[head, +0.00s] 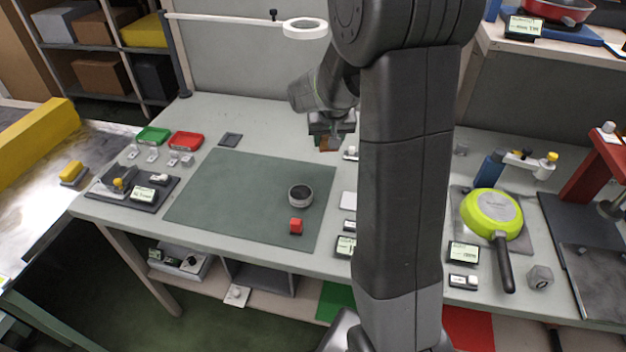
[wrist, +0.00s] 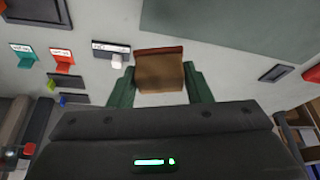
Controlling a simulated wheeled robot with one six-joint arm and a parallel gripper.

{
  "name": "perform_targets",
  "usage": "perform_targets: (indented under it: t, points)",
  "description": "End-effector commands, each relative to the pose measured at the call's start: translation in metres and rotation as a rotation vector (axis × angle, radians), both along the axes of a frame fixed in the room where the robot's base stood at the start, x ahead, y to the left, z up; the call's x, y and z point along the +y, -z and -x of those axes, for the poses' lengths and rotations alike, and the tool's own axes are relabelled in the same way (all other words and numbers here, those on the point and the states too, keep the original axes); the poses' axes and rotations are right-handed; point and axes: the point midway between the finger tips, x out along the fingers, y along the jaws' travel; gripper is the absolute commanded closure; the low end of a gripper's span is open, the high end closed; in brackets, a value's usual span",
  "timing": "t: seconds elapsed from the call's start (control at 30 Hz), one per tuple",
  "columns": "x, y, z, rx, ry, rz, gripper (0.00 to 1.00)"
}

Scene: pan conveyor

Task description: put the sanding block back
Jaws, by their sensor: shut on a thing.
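The sanding block, a brown block with a reddish edge, shows in the wrist view (wrist: 160,72) between the two green fingers of my gripper (wrist: 160,80). My gripper is shut on it. In the head view the block (head: 329,144) hangs below my gripper (head: 330,136), over the far part of the bench, behind the green mat. It looks held above the bench top; the exact gap is hard to tell. My arm hides part of the bench right of it. A small dark square tray (head: 230,139) lies empty at the mat's far left; it also shows in the wrist view (wrist: 277,73).
Green (head: 153,135) and red (head: 186,140) trays stand left. A lime pan (head: 491,214) lies right. A ring lamp (head: 305,28) overhangs the back.

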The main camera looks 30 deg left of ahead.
Motion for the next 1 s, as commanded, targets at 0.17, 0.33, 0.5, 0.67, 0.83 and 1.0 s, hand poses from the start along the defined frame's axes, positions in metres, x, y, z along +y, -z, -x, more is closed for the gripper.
perform_targets:
  t: [0.17, 0.33, 0.5, 0.67, 0.83, 1.0]
  points:
    - [0.028, -0.004, 0.022, 0.000, -0.061, -0.002, 0.80]
    - [0.032, 0.016, 0.027, 0.005, -0.073, 0.003, 0.80]
    - [0.031, 0.047, 0.026, 0.004, -0.072, 0.002, 0.80]
    - [0.032, 0.061, 0.026, 0.002, -0.072, 0.000, 0.80]
    - [0.031, 0.086, 0.026, 0.004, -0.072, 0.001, 0.80]
    - [0.032, 0.095, 0.026, 0.001, -0.071, -0.002, 0.80]
